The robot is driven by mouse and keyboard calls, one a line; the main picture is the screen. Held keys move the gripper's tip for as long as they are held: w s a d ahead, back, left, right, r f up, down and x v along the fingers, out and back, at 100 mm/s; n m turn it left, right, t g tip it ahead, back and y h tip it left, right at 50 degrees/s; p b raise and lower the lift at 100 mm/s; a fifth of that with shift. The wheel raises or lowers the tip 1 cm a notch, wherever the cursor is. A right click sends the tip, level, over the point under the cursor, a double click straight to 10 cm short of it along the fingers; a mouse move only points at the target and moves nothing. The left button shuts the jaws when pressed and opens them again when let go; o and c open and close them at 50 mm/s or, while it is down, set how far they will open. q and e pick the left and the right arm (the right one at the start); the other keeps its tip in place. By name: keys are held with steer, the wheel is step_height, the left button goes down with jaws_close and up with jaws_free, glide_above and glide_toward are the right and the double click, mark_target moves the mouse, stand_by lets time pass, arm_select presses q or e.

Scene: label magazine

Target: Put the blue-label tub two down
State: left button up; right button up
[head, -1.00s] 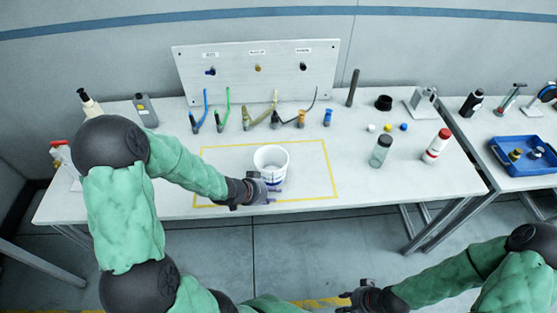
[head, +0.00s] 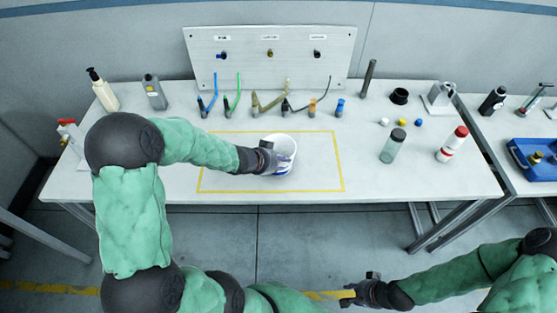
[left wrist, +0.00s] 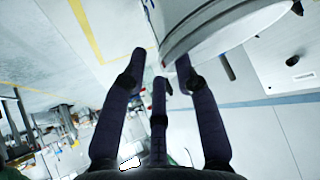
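The white tub (head: 289,146) stands upright on the bench inside the yellow taped rectangle, its open top facing up. A blue-purple label shows on its near side, partly hidden by my left gripper (head: 271,158). My left gripper is against or just in front of the tub's left near side. In the left wrist view the tub (left wrist: 215,25) fills the top right, and the fingers (left wrist: 160,62) are spread apart, the right one overlapping the tub's edge; contact cannot be told. My right gripper (head: 360,291) is low in front of the bench, empty, with fingers apart.
A grey-green bottle (head: 393,147) and a red-capped white bottle (head: 452,145) stand to the right. A blue tray (head: 535,165) is on the right table. The taped rectangle (head: 225,190) is otherwise clear.

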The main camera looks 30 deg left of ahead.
mark_target(287, 165)
arm_select(q)
steer(key=b+x, duration=0.2)
steer(key=x, duration=0.2)
steer(key=shift+w+d+f, duration=0.1)
steer(key=shift+w+f, duration=0.1)
steer(key=shift+f, duration=0.1)
jaws_close()
